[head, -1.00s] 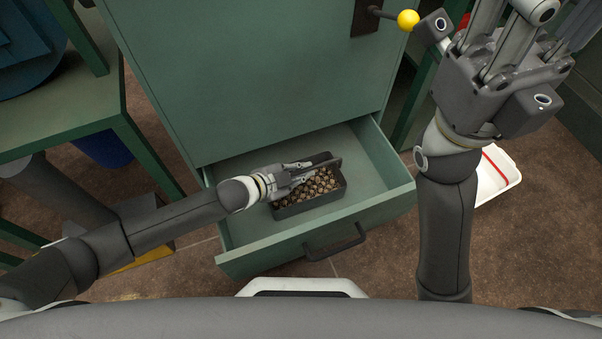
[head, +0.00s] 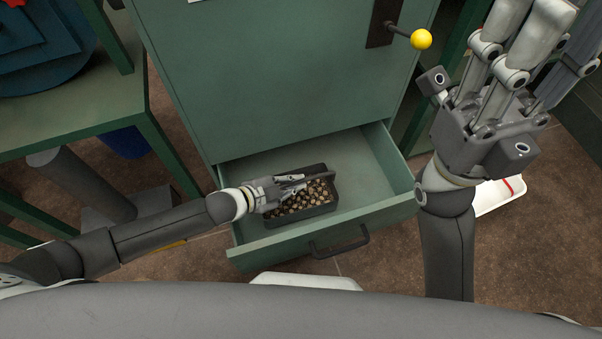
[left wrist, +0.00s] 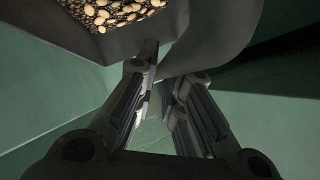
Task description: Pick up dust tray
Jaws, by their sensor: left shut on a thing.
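The dust tray (head: 313,212) is a dark rectangular tray holding brown and tan pieces. It is inside the open green drawer (head: 372,166), left of its middle. I cannot tell whether it touches the drawer floor. My left gripper (head: 300,182) reaches in from the left and is shut on the tray, its fingers across the tray's far side. In the left wrist view, the tray's dark wall (left wrist: 215,35) is at the fingertips (left wrist: 165,75), with the pieces at top left. My right gripper (head: 490,105) is raised at the upper right; its fingertips are hidden beyond the frame's top.
The green cabinet (head: 270,80) rises behind the drawer. A lever with a yellow knob (head: 421,39) sticks out near my right gripper. A green table (head: 80,120) stands at left. A white tray with a red line (head: 498,195) lies on the brown floor at right, partly behind my right arm.

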